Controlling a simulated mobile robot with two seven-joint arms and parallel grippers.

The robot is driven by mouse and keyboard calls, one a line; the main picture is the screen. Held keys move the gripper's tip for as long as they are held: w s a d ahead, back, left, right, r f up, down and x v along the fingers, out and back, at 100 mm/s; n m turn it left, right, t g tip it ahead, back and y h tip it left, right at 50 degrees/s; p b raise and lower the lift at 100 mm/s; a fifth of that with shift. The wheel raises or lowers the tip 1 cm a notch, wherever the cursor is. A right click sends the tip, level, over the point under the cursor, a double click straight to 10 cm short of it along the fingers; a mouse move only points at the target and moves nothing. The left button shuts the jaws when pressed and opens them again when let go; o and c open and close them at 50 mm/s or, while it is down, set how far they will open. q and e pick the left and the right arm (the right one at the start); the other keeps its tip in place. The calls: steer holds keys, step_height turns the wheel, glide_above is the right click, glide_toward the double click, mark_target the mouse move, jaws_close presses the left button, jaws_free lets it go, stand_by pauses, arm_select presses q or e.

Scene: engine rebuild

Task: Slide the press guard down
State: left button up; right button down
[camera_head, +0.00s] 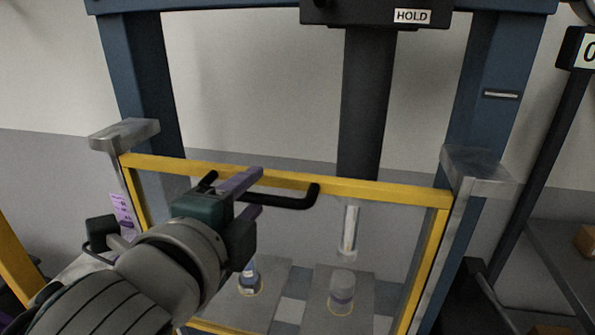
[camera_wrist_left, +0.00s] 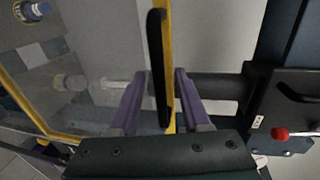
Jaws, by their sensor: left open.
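The press guard is a clear panel in a yellow frame (camera_head: 395,190), standing between two side rails of the press, with its top bar a little below the rail caps. A black handle (camera_head: 290,202) sticks out from its top bar. My left gripper (camera_head: 250,190) is at the left end of this handle, open. In the left wrist view, the black handle (camera_wrist_left: 158,60) and the yellow bar run up between the two purple fingers (camera_wrist_left: 160,100). I cannot tell whether either finger touches the handle. My right gripper is not in view.
The blue press frame (camera_head: 480,95) rises on both sides, with a dark ram (camera_head: 365,95) behind the guard. Two small cylindrical parts stand on plates behind the panel. A red knob (camera_wrist_left: 280,133) shows in the wrist view. A shelf (camera_head: 555,255) stands at right.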

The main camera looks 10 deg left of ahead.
arm_select(q)
steer(key=shift+c, duration=0.2)
jaws_close()
stand_by(1.3)
